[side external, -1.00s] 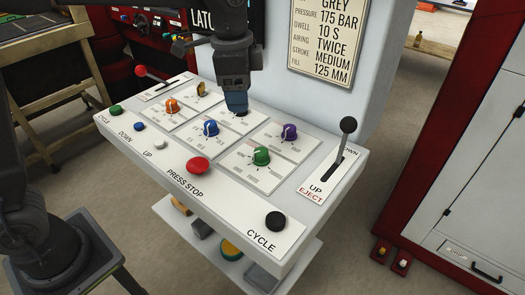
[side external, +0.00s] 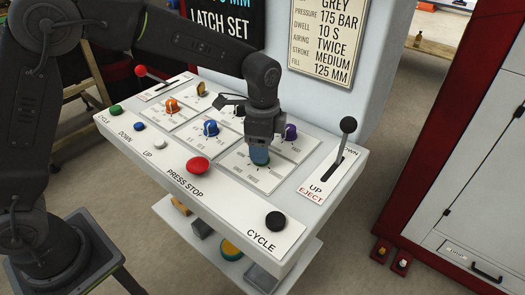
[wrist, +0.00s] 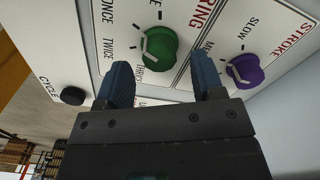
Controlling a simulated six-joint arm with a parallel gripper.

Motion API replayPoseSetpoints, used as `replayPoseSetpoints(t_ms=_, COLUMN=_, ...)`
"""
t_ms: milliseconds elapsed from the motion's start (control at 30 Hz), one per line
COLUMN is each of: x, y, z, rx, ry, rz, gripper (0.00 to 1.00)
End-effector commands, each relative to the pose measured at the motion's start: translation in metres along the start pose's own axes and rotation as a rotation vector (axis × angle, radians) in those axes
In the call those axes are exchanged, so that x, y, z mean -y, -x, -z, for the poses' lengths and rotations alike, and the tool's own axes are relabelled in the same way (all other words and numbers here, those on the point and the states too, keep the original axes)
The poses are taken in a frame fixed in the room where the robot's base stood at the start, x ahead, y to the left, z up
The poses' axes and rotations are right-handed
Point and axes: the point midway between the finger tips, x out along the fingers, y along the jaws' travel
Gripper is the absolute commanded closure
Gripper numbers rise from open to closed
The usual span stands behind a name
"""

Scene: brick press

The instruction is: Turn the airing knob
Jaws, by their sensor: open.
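The green airing knob (wrist: 158,47) shows in the wrist view on a white plate with the end of the word AIRING and the marks ONCE, TWICE and THRICE. Its white pointer line faces the side of the scale near TWICE and THRICE. My gripper (wrist: 160,63) is open, its two blue fingers apart, with the knob showing between and beyond the fingertips. I see no contact. In the side external view my gripper (side external: 260,158) points down over the place of the green knob and mostly hides it.
The purple stroke knob (wrist: 243,71) is close to the right finger. The blue knob (side external: 210,128), orange knob (side external: 172,105), red press stop button (side external: 197,165), black cycle button (side external: 275,221) and eject lever (side external: 347,127) stand around on the panel (side external: 215,200).

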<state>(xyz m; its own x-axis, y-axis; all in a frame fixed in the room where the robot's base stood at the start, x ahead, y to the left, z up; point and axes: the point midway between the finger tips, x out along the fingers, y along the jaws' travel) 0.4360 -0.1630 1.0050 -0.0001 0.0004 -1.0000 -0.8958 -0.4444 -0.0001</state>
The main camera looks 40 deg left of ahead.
Motion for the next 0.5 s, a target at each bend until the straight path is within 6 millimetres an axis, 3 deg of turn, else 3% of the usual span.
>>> replayPoseSetpoints(t_ms=200, x=0.000, y=-0.021, z=0.000, rx=0.000, ry=0.001, rz=0.000, gripper=0.38)
replayPoseSetpoints(t_ms=500, x=0.000, y=-0.025, z=0.000, rx=0.000, ry=0.001, rz=0.000, gripper=0.38)
